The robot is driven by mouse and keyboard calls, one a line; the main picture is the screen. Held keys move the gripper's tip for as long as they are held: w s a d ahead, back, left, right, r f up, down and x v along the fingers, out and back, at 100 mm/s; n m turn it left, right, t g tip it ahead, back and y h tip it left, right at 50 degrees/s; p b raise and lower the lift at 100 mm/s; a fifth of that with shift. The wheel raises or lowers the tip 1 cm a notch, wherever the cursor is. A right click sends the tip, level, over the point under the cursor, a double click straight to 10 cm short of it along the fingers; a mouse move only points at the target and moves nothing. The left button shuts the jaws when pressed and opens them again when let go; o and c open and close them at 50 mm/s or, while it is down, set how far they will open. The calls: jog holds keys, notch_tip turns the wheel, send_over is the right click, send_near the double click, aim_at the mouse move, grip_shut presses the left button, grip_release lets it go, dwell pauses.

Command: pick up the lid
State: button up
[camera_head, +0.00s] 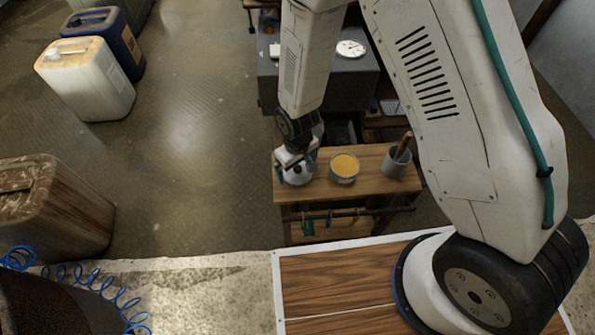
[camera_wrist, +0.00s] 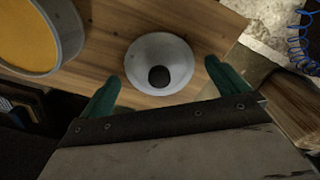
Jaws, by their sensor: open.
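The lid (camera_wrist: 145,52) is a pale, round, shallow cone with a dark knob (camera_wrist: 159,76) at its centre. It lies on the wooden bench top, near one edge, in the wrist view. In the head view the lid (camera_head: 297,178) shows as a white shape at the bench's left end, partly covered by my gripper. My gripper (camera_wrist: 160,92) is open, its two green fingers on either side of the lid's near part in the wrist view. It also shows from above in the head view (camera_head: 296,163). I cannot tell whether the fingers touch the lid.
A round tub with yellow-orange contents (camera_head: 344,168) stands close to the right of the lid. A grey pot with a brown handle (camera_head: 397,162) stands farther right on the wooden bench (camera_head: 370,183). Jerrycans (camera_head: 85,78) stand on the floor at left.

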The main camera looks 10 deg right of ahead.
jog(key=shift+f, duration=0.2)
jog(key=c, duration=1)
jog(key=shift+r, duration=0.15)
